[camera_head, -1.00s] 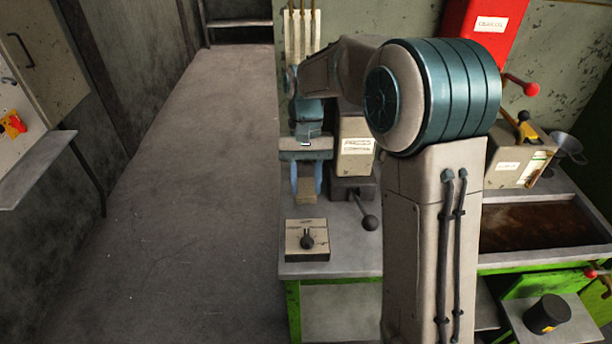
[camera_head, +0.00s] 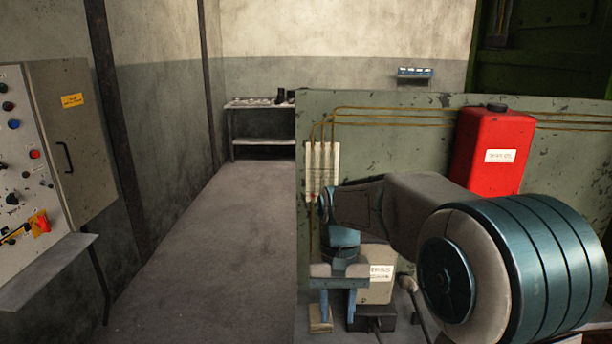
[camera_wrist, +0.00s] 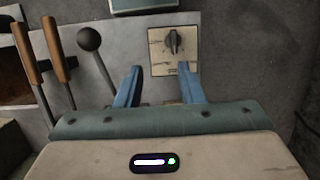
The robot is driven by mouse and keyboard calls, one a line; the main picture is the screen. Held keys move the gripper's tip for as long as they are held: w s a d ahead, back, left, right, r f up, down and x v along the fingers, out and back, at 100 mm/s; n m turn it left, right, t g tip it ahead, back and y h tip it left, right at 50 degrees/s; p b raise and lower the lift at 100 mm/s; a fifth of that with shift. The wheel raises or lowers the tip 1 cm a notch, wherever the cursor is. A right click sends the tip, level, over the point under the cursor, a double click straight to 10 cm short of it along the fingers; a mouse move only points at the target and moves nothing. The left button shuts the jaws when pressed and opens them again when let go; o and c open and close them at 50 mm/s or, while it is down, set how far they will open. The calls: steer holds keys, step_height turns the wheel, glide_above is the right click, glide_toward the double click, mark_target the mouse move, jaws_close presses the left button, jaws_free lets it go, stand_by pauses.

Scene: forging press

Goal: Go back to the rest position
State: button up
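My gripper (camera_head: 339,302) points down over the left end of the bench, in front of a beige labelled box (camera_head: 378,275). In the wrist view its two blue fingers (camera_wrist: 160,84) are spread apart with nothing between them. Past the fingertips is a beige plate with a dark rotary knob (camera_wrist: 173,50), lying on the grey bench top (camera_wrist: 120,35). My arm is bent, and it hides much of the bench in the head view.
A lever with a round black knob (camera_wrist: 89,39) and two wooden-handled tools (camera_wrist: 58,52) are left of the fingers in the wrist view. A red tank (camera_head: 491,150) is on the green panel (camera_head: 400,150). A control cabinet (camera_head: 70,140) stands left. The floor aisle (camera_head: 215,240) is clear.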

steer(key=s+d+t, duration=0.3)
steer(key=s+d, duration=0.1)
steer(key=s, duration=0.3)
steer(key=s+d+t, duration=0.3)
steer(key=s+d, duration=0.1)
steer(key=s, duration=0.4)
steer(key=shift+s+d+r, duration=0.2)
steer(key=shift+s+d, duration=0.1)
steer(key=shift+d, duration=0.05)
steer(key=shift+a+n, duration=0.1)
steer(key=shift+n, duration=0.2)
